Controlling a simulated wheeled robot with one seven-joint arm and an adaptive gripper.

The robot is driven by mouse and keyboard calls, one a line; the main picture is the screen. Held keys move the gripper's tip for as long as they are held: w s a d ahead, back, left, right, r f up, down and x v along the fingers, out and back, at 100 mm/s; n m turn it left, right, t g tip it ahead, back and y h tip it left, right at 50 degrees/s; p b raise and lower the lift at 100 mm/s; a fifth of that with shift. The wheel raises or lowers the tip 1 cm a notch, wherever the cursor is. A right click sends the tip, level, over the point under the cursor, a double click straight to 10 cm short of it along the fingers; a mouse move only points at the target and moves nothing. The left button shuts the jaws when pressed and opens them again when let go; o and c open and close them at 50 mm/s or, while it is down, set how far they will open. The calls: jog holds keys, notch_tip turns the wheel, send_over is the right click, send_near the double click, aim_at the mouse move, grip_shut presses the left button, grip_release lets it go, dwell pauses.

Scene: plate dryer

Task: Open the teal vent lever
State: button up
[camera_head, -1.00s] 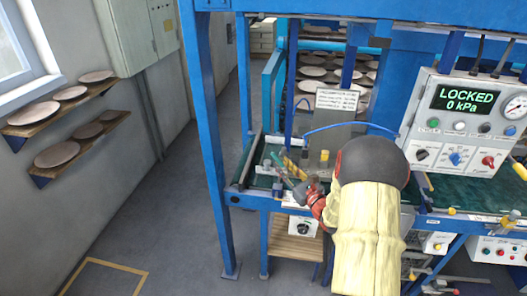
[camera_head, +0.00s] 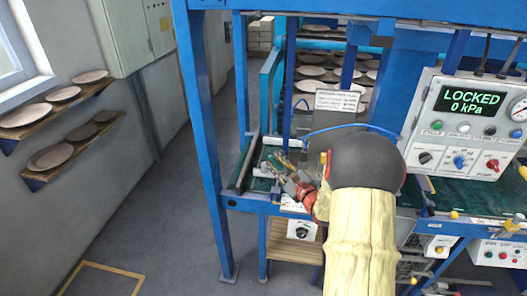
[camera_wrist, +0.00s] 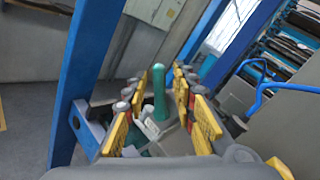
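The teal vent lever (camera_wrist: 159,92) stands upright with a rounded top in the middle of the wrist view. My gripper (camera_wrist: 158,112) is open, with yellow-padded fingers to the left and right of the lever in that view. Gaps show on both sides, so no grip is visible. In the head view my gripper (camera_head: 281,168) is over the left end of the bench, reaching away from me. The lever is too small and cluttered to pick out there. Its base is partly hidden in the wrist view.
A control panel (camera_head: 468,125) at the right has a display (camera_head: 470,99) reading "LOCKED 0 kPa". A blue frame post (camera_head: 207,150) stands left of the bench. A blue hose (camera_wrist: 262,90) curves right of my fingers. Plates (camera_head: 50,157) lie on wall shelves.

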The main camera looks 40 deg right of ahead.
jog(key=w+d+b, duration=0.1)
jog(key=w, duration=0.6)
jog(key=shift+w, duration=0.25)
jog(key=shift+c, duration=0.3)
grip_shut()
jog(key=shift+f, duration=0.1)
dwell(0.3)
